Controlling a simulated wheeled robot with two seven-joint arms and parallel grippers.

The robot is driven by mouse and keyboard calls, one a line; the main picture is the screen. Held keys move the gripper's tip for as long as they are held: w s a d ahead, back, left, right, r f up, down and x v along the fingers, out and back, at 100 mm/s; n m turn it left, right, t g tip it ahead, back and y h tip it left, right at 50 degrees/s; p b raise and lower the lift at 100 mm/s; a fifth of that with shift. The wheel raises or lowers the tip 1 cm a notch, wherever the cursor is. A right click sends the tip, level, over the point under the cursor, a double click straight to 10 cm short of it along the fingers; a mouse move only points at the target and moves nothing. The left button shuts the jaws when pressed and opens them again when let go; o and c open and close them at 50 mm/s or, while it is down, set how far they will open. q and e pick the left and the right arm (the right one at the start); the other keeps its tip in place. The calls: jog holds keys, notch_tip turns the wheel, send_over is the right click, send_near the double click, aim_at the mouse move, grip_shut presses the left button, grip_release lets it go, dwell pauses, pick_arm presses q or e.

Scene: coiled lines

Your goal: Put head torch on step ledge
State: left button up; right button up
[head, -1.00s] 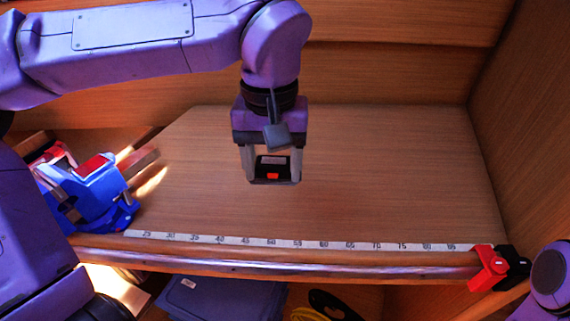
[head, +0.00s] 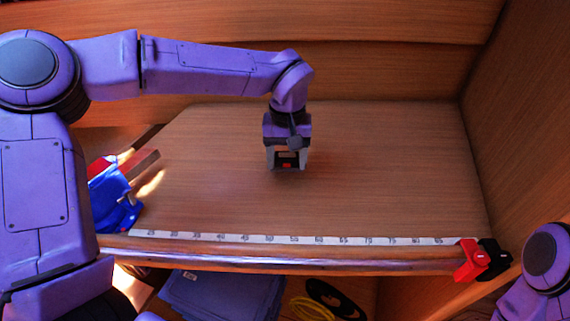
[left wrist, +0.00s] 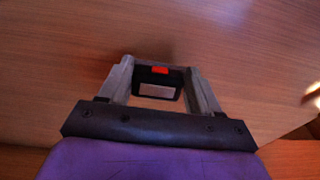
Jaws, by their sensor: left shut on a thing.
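The head torch (head: 287,156) is a small black block with an orange-red button and a pale label. My left gripper (head: 287,166) points down and is shut on it, over the back middle of a broad wooden surface (head: 390,180). The left wrist view shows the torch (left wrist: 157,84) between the two grey fingers (left wrist: 160,88), with wood behind it. I cannot tell whether it touches the wood. Which wooden part is the step ledge is not marked. My right gripper is out of view; only part of my right arm shows at the lower right.
A numbered strip (head: 294,240) runs along the surface's front edge. Red and black clamp-like things (head: 470,262) sit at its right end. A blue and red object (head: 113,205) stands at left, partly behind my arm. Blue bins (head: 222,295) and a yellow coil (head: 312,308) lie below. The surface's middle is clear.

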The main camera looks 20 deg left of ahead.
aim_at(287, 160)
pick_arm(q)
jog(key=shift+f, duration=1.5)
jog(key=shift+f, duration=0.15)
jog(key=o, duration=1.1)
